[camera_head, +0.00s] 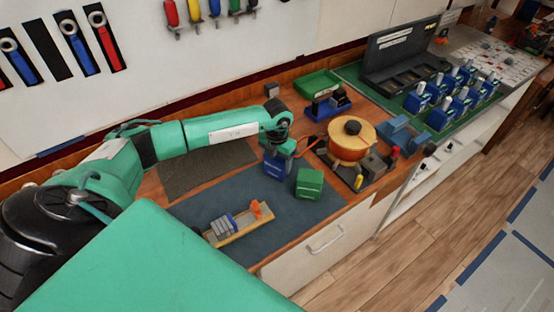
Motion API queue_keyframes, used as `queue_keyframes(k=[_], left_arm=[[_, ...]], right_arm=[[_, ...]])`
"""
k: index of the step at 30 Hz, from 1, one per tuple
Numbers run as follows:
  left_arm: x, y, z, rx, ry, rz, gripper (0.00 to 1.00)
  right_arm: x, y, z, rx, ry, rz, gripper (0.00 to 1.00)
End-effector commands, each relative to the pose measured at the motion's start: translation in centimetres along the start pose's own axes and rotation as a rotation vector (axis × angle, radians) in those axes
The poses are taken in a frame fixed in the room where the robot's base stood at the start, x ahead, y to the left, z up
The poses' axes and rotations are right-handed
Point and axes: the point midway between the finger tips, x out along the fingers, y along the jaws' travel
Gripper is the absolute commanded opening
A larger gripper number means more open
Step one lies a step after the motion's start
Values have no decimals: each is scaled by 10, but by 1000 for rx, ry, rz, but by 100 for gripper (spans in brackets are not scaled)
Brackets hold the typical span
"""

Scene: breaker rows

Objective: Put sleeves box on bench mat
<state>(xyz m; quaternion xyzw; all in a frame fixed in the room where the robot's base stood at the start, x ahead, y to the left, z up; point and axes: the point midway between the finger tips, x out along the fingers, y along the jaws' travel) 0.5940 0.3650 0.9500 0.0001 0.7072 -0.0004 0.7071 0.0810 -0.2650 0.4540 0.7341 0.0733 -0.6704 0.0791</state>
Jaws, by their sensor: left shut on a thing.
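My left gripper (277,143) points down over the far edge of the blue-grey mat (325,209), which I take to be the bench mat. It is shut on a small blue box (275,166), probably the sleeves box; its label is too small to read. The gripper's wrist hides the box's top. I cannot tell if the box touches the mat. A green box (309,183) stands on the mat just right of the blue box. My right gripper is not in view.
A wooden rail with grey pieces and an orange clip (261,210) lies on the mat's near part. A dark ribbed mat (205,168) lies behind left. An orange round spool (352,138) stands at right. The mat's middle is clear.

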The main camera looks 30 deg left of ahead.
Motion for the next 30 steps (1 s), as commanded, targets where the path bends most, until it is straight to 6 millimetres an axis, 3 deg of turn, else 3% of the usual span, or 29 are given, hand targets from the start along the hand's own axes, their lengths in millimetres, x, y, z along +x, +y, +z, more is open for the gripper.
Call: queue_keyframes(k=[3,4,6,7,18,20,30], left_arm=[[4,0,0,0,-1,0,36],[2,0,0,0,0,0,74],[2,0,0,0,0,0,88],[2,0,0,0,0,0,90],[-3,0,0,-1,-1,0,90],[-8,1,1,-1,-3,1,90],[-78,0,1,0,-5,1,90]], right_arm=[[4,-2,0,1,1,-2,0],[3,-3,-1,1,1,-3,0],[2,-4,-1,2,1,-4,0],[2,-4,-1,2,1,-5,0],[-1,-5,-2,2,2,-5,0],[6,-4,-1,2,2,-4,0],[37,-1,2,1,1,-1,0]])
